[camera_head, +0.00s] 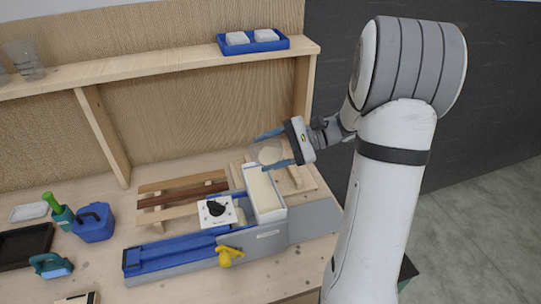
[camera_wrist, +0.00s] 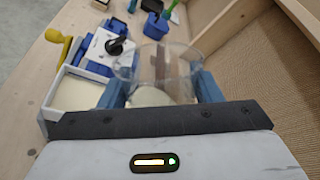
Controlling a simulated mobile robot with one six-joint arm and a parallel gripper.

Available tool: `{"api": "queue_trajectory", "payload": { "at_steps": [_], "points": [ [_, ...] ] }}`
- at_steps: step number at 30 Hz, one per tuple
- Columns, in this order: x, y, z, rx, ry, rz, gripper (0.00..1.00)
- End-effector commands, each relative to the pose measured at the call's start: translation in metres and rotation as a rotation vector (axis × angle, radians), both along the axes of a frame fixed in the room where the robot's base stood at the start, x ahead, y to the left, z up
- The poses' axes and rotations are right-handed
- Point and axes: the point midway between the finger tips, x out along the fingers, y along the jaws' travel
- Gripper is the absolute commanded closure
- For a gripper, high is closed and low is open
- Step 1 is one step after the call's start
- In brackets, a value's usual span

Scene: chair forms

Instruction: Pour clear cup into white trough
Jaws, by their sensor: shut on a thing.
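My gripper (camera_head: 267,149) is shut on the clear cup (camera_head: 266,153), its blue fingers on either side. The cup is see-through, with some pale cream material inside; the wrist view shows the cup (camera_wrist: 158,62) between the fingers. The cup appears tilted in the head view. It is held above the back end of the white trough (camera_head: 281,211), a long narrow box with a cream-coloured inside. In the wrist view the trough (camera_wrist: 103,78) lies left of the cup. I see no stream between them.
A blue and grey vise-like device (camera_head: 165,257) with a yellow knob (camera_head: 229,256) stands beside the trough. Wooden slats (camera_head: 180,199) lie behind it. A blue tray (camera_head: 253,47) with white items and clear cups (camera_head: 24,60) sit on the shelf. Blue containers and tools stand at left.

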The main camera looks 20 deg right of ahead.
Motion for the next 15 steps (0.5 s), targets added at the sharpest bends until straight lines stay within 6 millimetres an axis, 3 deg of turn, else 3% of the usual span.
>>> {"api": "queue_trajectory", "payload": {
  "at_steps": [15],
  "points": [
    [-0.0020,0.0007,-0.0085,-0.097,-0.165,-0.001,0.55]
  ]
}}
